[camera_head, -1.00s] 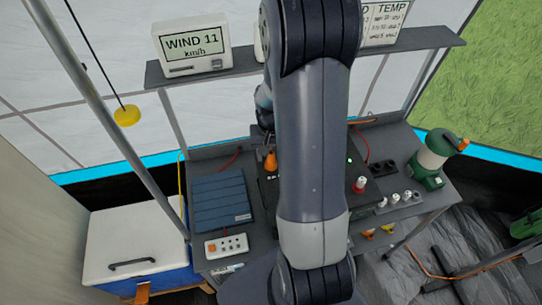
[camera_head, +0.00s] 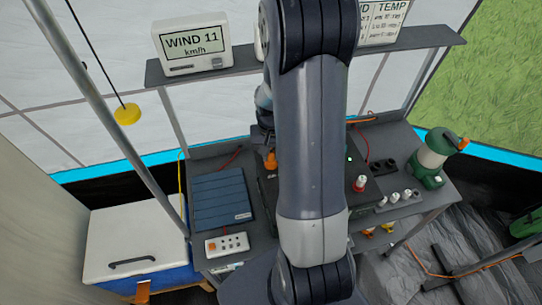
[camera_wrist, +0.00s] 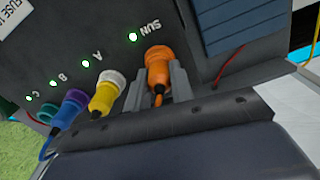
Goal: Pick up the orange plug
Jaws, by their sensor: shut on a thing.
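The orange plug (camera_wrist: 158,66) is between the two grey fingers of my gripper (camera_wrist: 157,84) in the wrist view, beside the SUN label and its lit green lamp. My gripper is shut on it. I cannot tell whether the plug is seated in the panel or clear of it. In the head view the orange plug (camera_head: 270,161) shows just left of my arm, with the gripper above it and mostly hidden by the arm.
A blue folded panel (camera_head: 220,199) and a white power strip (camera_head: 227,245) lie left.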

